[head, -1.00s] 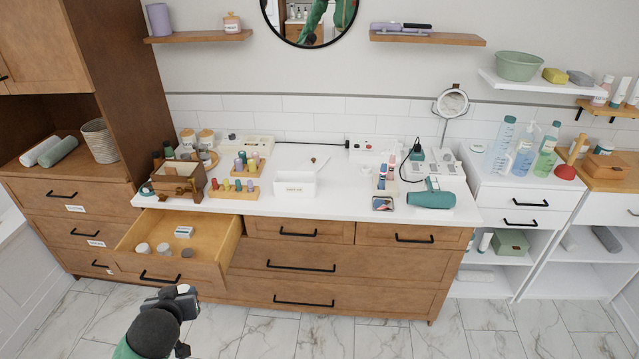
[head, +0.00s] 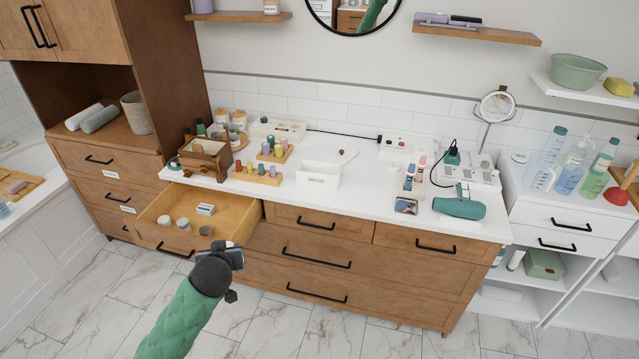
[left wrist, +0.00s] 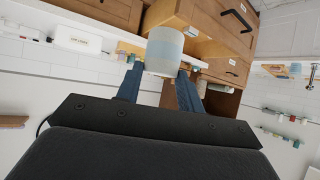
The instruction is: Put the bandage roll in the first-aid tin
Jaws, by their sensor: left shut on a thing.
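My left gripper (head: 236,256) is in front of the open drawer in the head view. In the left wrist view, its blue-grey fingers (left wrist: 163,88) are shut on a short white and pale-blue cylinder, which looks like the bandage roll (left wrist: 165,50). In the head view the roll is mostly hidden by the gripper. A green box (head: 545,264) sits on a lower shelf of the white unit at the right; I cannot tell whether it is the first-aid tin. My right gripper is not in view.
The open drawer (head: 160,208) juts out at the left of the wooden dresser and holds several small jars and a small box. The white counter (head: 370,190) carries a white bin (head: 318,174), a hair dryer (head: 460,205) and bottle racks. The marble floor (head: 290,335) in front is clear.

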